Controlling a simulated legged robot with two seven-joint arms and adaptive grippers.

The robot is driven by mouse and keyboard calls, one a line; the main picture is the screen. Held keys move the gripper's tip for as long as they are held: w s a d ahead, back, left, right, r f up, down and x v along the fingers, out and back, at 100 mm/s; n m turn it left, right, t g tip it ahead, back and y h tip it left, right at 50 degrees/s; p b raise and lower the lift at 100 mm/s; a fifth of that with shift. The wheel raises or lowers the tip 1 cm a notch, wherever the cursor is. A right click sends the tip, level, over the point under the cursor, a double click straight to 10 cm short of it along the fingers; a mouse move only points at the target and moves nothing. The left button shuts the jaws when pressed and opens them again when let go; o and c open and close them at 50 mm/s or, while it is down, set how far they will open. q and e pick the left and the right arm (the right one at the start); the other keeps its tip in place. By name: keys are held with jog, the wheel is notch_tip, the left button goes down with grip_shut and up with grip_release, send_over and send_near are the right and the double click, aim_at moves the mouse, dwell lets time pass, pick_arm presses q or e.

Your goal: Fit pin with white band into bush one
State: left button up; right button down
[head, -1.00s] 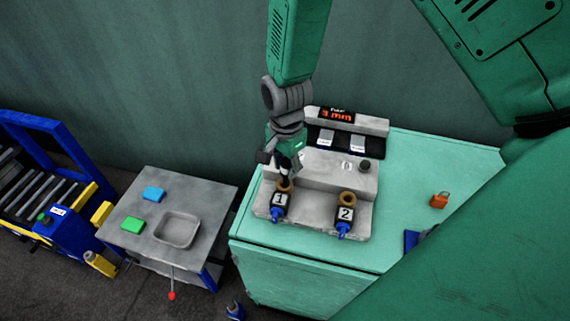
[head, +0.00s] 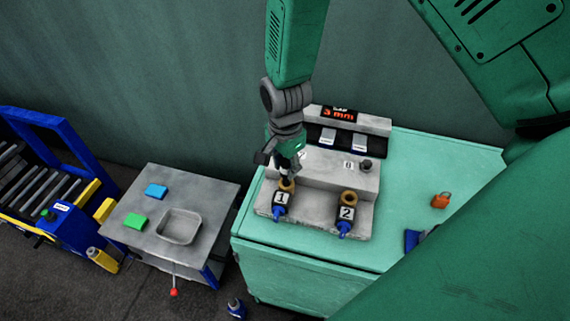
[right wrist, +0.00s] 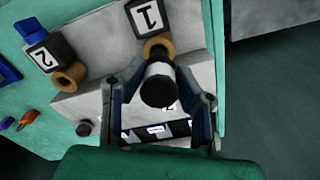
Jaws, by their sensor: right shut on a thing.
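My right gripper (head: 288,172) is shut on the pin with the white band, directly above bush one. In the right wrist view, the dark pin (right wrist: 159,88) stands between the fingers, with its white band (right wrist: 158,70) showing. Its far end overlaps the tan ring of bush one (right wrist: 160,45) under the label "1". Bush one also shows in the head view (head: 287,185), partly hidden by the gripper. I cannot tell how deep the pin tip sits in the ring. Bush two (head: 348,198) stands to the right with an open ring. My left gripper is not in view.
The grey press block (head: 320,178) stands on a green cabinet (head: 410,200); its red display reads "3 mm". An orange object (head: 440,200) lies to the right. A grey table (head: 155,235) at left holds a tray (head: 180,226), a blue block (head: 156,191) and a green block (head: 135,221).

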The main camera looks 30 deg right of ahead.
aim_at(285, 174)
jog(key=shift+d, duration=0.15)
jog(key=shift+p, duration=0.5)
dwell(0.6)
jog(key=shift+f+b, duration=1.1)
jog(key=shift+f, duration=0.95)
jog(key=c, duration=1.1)
grip_release()
jog(key=shift+c, duration=0.2)
jog(key=shift+r, duration=0.15)
jog(key=shift+r, duration=0.3)
jog(key=r, duration=1.1)
jog(key=shift+a, duration=0.2)
